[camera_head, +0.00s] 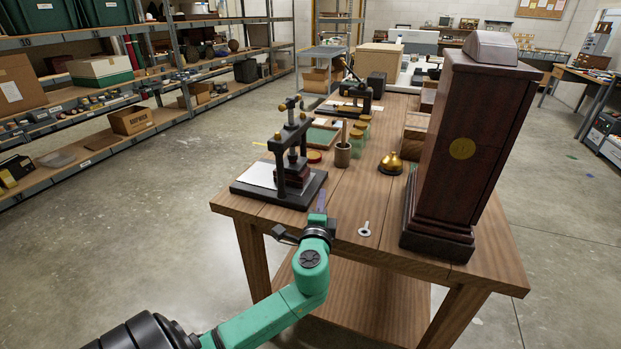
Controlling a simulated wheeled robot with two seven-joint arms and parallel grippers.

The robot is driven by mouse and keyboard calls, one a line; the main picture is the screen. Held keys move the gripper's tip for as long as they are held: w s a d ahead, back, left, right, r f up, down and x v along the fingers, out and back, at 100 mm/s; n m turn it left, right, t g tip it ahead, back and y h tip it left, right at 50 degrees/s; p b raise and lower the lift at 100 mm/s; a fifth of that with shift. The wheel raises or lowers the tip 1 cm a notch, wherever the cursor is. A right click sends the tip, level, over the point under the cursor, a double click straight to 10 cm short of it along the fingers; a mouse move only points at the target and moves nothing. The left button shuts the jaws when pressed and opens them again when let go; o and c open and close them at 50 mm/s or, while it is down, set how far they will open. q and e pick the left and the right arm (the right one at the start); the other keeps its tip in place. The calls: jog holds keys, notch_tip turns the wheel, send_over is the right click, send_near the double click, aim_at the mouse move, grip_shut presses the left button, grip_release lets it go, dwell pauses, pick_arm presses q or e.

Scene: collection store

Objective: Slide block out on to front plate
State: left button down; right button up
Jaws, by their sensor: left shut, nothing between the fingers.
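A small press (289,142) with a black frame and brass-ended handle stands at the near left of the wooden table. A dark reddish block (293,176) sits under its screw, between the uprights. A pale flat plate (258,174) lies on the dark base, left of the block. My left gripper (320,203) is at the table's near edge, just right of and nearer than the press base. It is shut and holds nothing. It appears apart from the block. My right gripper is not in view.
A tall dark wooden case (465,145) stands on the right of the table. A metal key-like piece (365,229), brass bell (390,164) and wooden cup (342,154) lie nearby. Bare tabletop (345,205) shows between the press and the case.

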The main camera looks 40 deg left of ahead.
aim_at(298, 180)
pick_arm(q)
jog(key=x, duration=0.6)
jog(key=shift+w+a+f, duration=0.1)
jog(key=shift+w+a, duration=0.05)
jog(key=shift+w, duration=0.05)
jog(key=a, duration=0.1)
jog(key=a+p, duration=0.1)
jog(key=a, duration=0.1)
jog(key=shift+s+a, duration=0.25)
jog(key=shift+s, duration=0.15)
jog(key=shift+s+a, duration=0.1)
jog(key=shift+a, duration=0.2)
jog(key=shift+f, duration=0.1)
jog(key=a, duration=0.1)
jog(key=s+a+b, duration=0.1)
jog(key=a, duration=0.1)
jog(key=shift+s+a, duration=0.1)
jog(key=shift+a, duration=0.05)
